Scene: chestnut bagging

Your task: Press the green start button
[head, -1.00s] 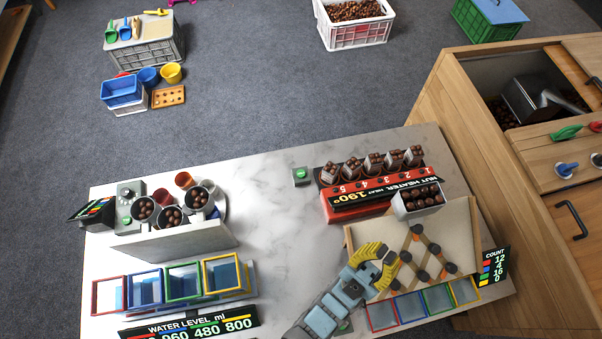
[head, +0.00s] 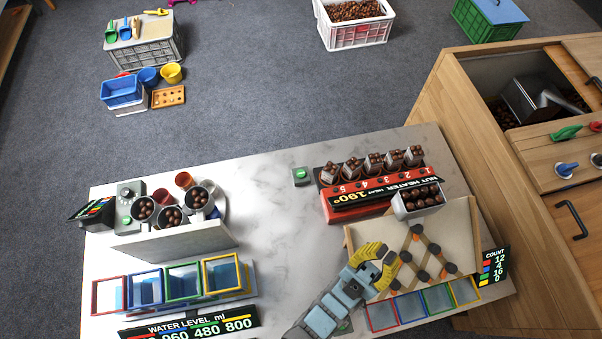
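A small grey box with a green button (head: 301,174) stands on the white marble table, left of the red nut heater. Another green button (head: 126,220) shows on the grey dial box at the table's left. A bit of green also shows beside my arm near the table's front edge, mostly hidden. I cannot read a start label on any of them. My gripper (head: 390,252), with curved yellow fingers, is over the left part of the wooden sorting board, apart from the buttons.
The nut heater (head: 347,213) holds several chestnut-filled cups at its back. A metal container of chestnuts (head: 418,212) stands at the sorting board's (head: 464,222) upper edge. Coloured frames (head: 205,296) stand at the left front. The table's (head: 278,235) middle is clear.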

